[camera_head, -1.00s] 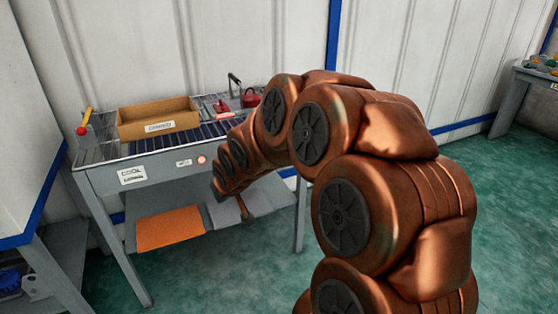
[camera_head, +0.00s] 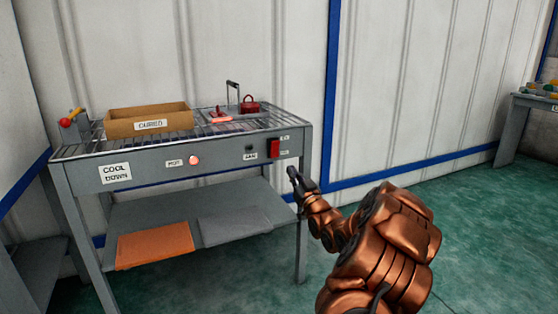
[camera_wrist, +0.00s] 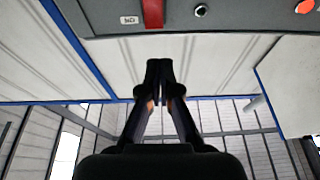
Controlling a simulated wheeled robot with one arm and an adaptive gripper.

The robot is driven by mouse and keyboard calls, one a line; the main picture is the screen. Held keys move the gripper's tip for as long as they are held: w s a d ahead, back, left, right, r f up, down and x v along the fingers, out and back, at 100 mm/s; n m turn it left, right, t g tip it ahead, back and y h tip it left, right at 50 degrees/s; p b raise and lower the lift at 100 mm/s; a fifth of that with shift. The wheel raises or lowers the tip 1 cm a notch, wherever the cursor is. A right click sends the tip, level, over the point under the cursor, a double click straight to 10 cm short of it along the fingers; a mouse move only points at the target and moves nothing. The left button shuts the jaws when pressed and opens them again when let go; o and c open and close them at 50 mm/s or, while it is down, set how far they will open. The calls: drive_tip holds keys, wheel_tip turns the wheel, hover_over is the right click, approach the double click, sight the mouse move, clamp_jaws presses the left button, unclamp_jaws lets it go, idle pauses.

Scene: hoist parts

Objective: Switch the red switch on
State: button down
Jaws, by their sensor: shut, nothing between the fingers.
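The red switch (camera_head: 274,148) is a small upright red block on the front panel of the grey table, near its right end. In the wrist view it shows at the top edge (camera_wrist: 153,14), partly cut off. My gripper (camera_head: 293,172) is just right of and below the switch in the head view, apart from it in the picture. In the wrist view the dark fingers (camera_wrist: 159,66) meet at the tips, shut and empty, below the switch. Whether the switch is on or off I cannot tell.
The panel also carries a lit red lamp (camera_head: 194,160), a black round knob (camera_head: 250,147) and labels. On the table (camera_head: 130,153) stand a cardboard box (camera_head: 150,123), a red padlock-like part (camera_head: 250,104) and a red-knobbed lever (camera_head: 72,118). Floor to the right is clear.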

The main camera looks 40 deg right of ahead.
drive_tip(key=shift+s+d+f, duration=0.1)
drive_tip(key=shift+s+d, duration=0.25)
drive_tip(key=shift+s, duration=0.05)
drive_tip(key=b, duration=0.3)
approach(276, 142)
drive_tip(key=x, duration=0.4)
drive_tip(key=shift+w+f, duration=0.2)
drive_tip(key=shift+w, duration=0.1)
drive_tip(key=shift+x, duration=1.4)
drive_tip(key=shift+r, duration=0.3)
